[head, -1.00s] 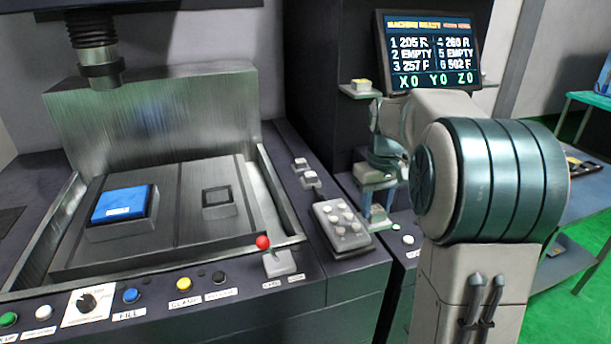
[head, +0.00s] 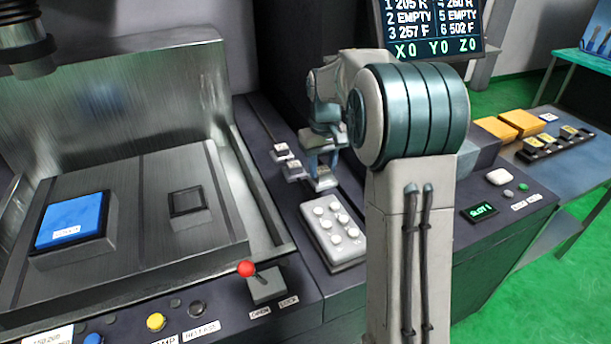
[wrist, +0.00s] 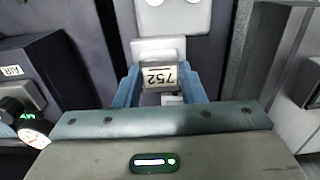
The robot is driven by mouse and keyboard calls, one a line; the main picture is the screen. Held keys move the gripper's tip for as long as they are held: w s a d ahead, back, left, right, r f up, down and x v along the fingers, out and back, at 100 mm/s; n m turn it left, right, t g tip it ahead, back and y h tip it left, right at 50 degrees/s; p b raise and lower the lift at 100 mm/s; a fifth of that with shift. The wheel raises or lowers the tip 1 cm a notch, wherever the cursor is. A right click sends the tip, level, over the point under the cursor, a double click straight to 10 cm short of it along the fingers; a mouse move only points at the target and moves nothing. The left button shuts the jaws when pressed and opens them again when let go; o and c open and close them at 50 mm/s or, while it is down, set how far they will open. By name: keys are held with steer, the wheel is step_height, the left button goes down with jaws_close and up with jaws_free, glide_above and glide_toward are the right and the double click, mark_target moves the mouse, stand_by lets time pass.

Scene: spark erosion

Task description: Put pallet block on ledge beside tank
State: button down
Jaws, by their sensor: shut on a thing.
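My gripper (head: 321,172) is shut on a small pale block with a "752" label, the pallet block (wrist: 158,77), which sits between the blue fingers in the wrist view. In the head view the gripper points down just behind the keypad (head: 333,232), to the right of the ledge (head: 256,137) beside the tank (head: 243,180). The fingers hide most of the block there. Whether it touches the surface below, I cannot tell. Two small pale blocks (head: 288,162) stand on the ledge, close to the gripper's left.
The red-knobbed lever (head: 247,269) stands at the tank's front right corner. A blue-topped block (head: 72,222) and a dark square (head: 187,202) are on the tank's plate. Yellow blocks (head: 523,123) lie on the right-hand table. The screen (head: 432,27) is behind my arm.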

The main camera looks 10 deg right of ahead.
steer(key=w+a+f, duration=0.2)
steer(key=w+a, duration=0.1)
steer(key=shift+w+a+f+p, duration=0.1)
steer(key=shift+w+f+p, duration=0.05)
steer(key=shift+f+p, duration=0.55)
steer(key=shift+f, duration=1.7)
steer(key=shift+f, duration=0.2)
steer(key=c, duration=0.9)
jaws_free()
